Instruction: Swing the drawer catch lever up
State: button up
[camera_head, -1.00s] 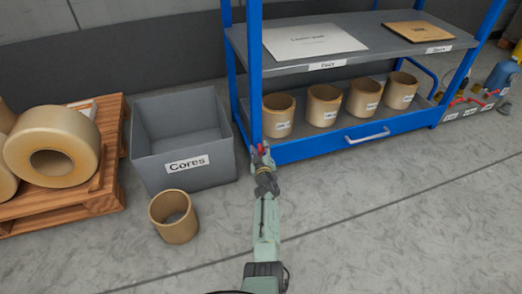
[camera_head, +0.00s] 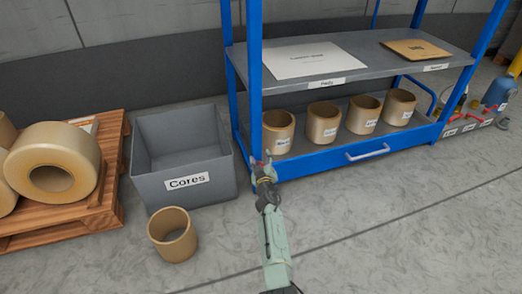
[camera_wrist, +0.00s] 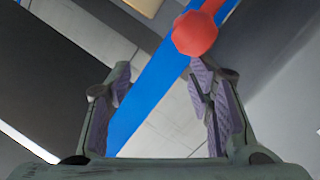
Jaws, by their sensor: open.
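The catch lever shows in the wrist view as a red rounded knob (camera_wrist: 195,35) on a red arm that runs off the top edge. In the head view only a small bit of red shows by the left end of the blue drawer (camera_head: 345,155), mostly hidden by my gripper. My gripper (camera_head: 264,163) is at the drawer's left front corner, beside the blue post. In the wrist view my gripper (camera_wrist: 161,82) is open and empty. The knob lies beyond the fingertips, nearer the right finger; I cannot tell whether they touch.
The drawer has a pale handle (camera_head: 367,151) and several tan cores inside. A grey "Cores" bin (camera_head: 187,182) stands left of my gripper. A pallet (camera_head: 105,190) with rolls is far left. Floor at the front right is clear.

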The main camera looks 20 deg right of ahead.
notch_tip(320, 180, up, 5)
jog(key=shift+f, duration=0.1)
jog(key=shift+a+r, duration=0.1)
jog(key=shift+r, duration=0.3)
dwell(0.4)
